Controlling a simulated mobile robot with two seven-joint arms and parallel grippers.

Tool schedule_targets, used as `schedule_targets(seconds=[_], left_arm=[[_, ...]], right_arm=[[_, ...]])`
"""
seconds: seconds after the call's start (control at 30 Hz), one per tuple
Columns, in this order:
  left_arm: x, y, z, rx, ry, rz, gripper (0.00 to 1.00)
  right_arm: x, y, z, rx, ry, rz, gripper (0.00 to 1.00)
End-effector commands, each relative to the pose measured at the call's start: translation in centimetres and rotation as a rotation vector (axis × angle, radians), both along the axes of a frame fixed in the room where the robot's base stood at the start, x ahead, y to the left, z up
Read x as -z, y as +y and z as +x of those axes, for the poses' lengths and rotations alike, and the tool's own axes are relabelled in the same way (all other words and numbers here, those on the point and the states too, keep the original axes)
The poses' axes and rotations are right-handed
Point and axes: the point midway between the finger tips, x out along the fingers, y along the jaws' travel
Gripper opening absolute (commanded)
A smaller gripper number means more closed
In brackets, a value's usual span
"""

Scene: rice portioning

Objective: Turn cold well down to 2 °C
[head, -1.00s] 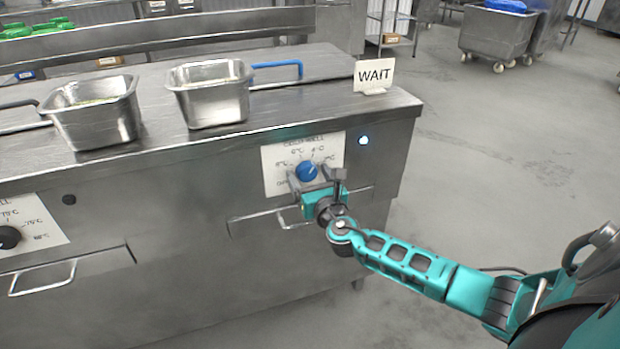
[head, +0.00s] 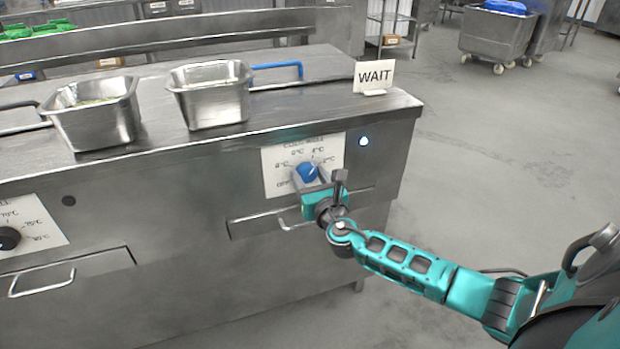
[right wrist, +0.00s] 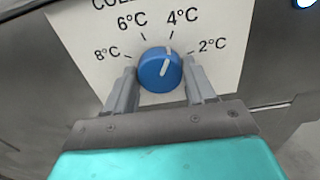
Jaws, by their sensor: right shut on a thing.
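The cold well's blue knob (head: 307,171) is on the white dial plate (head: 330,146) on the front of the steel counter. My right gripper (head: 311,179) is shut on this knob, one finger on each side. In the right wrist view, the knob (right wrist: 153,72) sits between the fingertips of the gripper (right wrist: 160,77). Its white pointer line points up and slightly right, about at the 4°C mark. The 2°C mark is further right on the plate (right wrist: 225,25). My left gripper is not in view.
A small lit indicator (head: 364,141) is right of the dial plate. A drawer handle (head: 295,222) is just below the gripper. Two steel pans (head: 212,103) and a WAIT sign (head: 374,77) stand on the counter. Another dial, with a black knob (head: 9,238), is at far left.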

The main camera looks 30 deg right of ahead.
Motion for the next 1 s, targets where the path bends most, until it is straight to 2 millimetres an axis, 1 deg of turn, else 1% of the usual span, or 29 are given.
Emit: schedule_targets(seconds=[0.27,0.7,1.0], left_arm=[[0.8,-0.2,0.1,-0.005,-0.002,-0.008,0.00],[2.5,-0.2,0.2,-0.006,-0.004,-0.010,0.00],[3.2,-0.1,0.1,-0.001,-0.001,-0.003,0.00]], right_arm=[[0.2,0.0,0.0,0.001,-0.031,0.128,0.24],[0.2,0.0,0.0,0.001,-0.117,0.486,0.24],[0.2,0.0,0.0,0.001,-0.161,0.670,0.24]])
